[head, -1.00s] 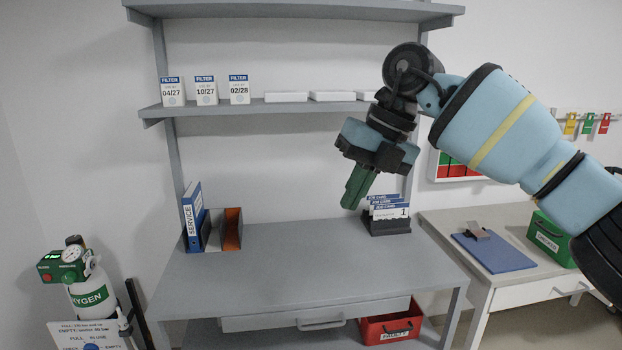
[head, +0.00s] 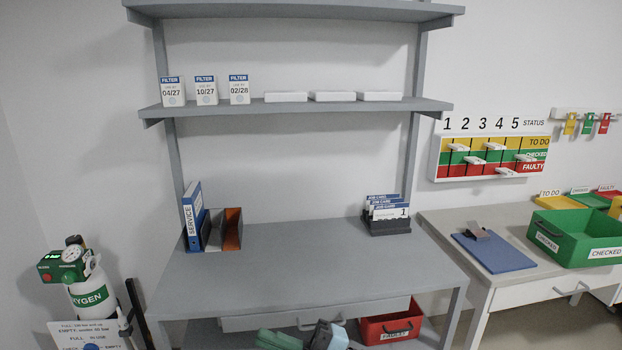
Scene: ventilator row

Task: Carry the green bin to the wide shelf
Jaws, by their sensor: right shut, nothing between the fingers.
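The green bin (head: 572,240), labelled CHECKED, stands open on the side table at the right. Its inside looks empty. A grey shelf (head: 300,106) above the bench holds filter boxes and white flat packs, and another grey shelf (head: 300,10) runs above it. I cannot tell which shelf is the wide one. My left gripper is not in view.
The grey bench top (head: 300,265) is mostly clear, with binders (head: 192,218) at left and a card holder (head: 388,218) at right. A red bin (head: 391,328) sits below. A blue clipboard (head: 494,252) lies beside the green bin. An oxygen cylinder (head: 88,297) stands left.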

